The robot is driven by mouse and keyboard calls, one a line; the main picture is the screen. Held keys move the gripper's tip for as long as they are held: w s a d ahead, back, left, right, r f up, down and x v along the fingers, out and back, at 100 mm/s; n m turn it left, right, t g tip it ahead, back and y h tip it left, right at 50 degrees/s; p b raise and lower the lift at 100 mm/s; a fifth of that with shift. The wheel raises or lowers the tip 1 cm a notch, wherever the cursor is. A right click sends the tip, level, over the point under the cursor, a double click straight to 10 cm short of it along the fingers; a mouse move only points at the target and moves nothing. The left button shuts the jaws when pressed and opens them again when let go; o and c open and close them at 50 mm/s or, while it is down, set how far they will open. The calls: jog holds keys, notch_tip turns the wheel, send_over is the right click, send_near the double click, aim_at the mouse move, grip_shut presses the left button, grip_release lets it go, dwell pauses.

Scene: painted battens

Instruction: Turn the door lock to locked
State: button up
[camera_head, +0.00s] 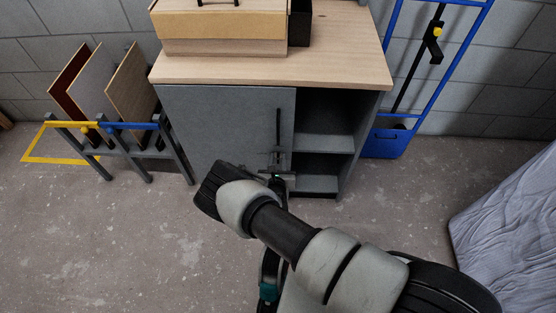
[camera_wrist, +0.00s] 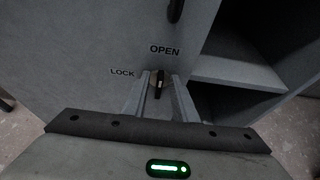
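The grey cabinet door (camera_head: 228,125) is shut. My gripper (camera_wrist: 159,80) has one finger on each side of the knob, with gaps visible; contact cannot be made out. In the head view my gripper (camera_head: 277,175) is at the door's lower right, and the knob is hard to make out there.
A dark vertical handle (camera_head: 278,128) is on the door above the lock, close to my gripper. Open shelves (camera_head: 325,143) are right of the door. A rack with boards (camera_head: 120,140) stands left, a blue frame (camera_head: 385,143) right. Floor in front is clear.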

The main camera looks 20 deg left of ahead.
aim_at(276, 155)
grip_shut()
jog(key=shift+a+f+b, duration=0.1)
jog(key=shift+b, duration=0.25)
jog(key=shift+s+a+f+n+t+h+b, duration=0.1)
jog(key=shift+a+f+n+t+h+b, duration=0.25)
jog(key=shift+n+t+h+b, duration=1.35)
jog(key=shift+s+a+f+n+g+h+b, duration=0.1)
jog(key=shift+a+f+n+h+b, duration=0.2)
jog(key=shift+n+b, duration=1.65)
jog(key=shift+a+f+n+t+h+b, duration=0.35)
jog(key=shift+n+t+h+b, duration=0.4)
jog(key=shift+n, duration=2.3)
jog(key=shift+r, duration=0.1)
jog(key=shift+o, duration=0.7)
grip_release()
